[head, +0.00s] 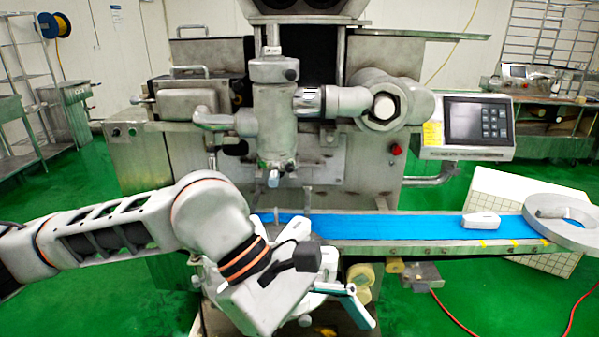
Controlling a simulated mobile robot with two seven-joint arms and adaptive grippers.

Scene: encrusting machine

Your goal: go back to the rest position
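My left arm (110,230) reaches in from the left in the head view and bends down in front of the encrusting machine (275,125). My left gripper (335,293) is low at the centre, in front of the near edge of the blue conveyor belt (400,226). A teal-edged finger shows at its right side. The wrist hides much of the gripper, so I cannot tell whether it is open or shut. I see nothing clearly held in it. My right arm and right gripper are not in view.
A small white object (481,220) lies on the belt's right part. A grey ring-shaped disc (562,222) is at the belt's right end. A control panel (477,126) juts out above the belt. A red cable (455,318) runs on the green floor, which is open at front right.

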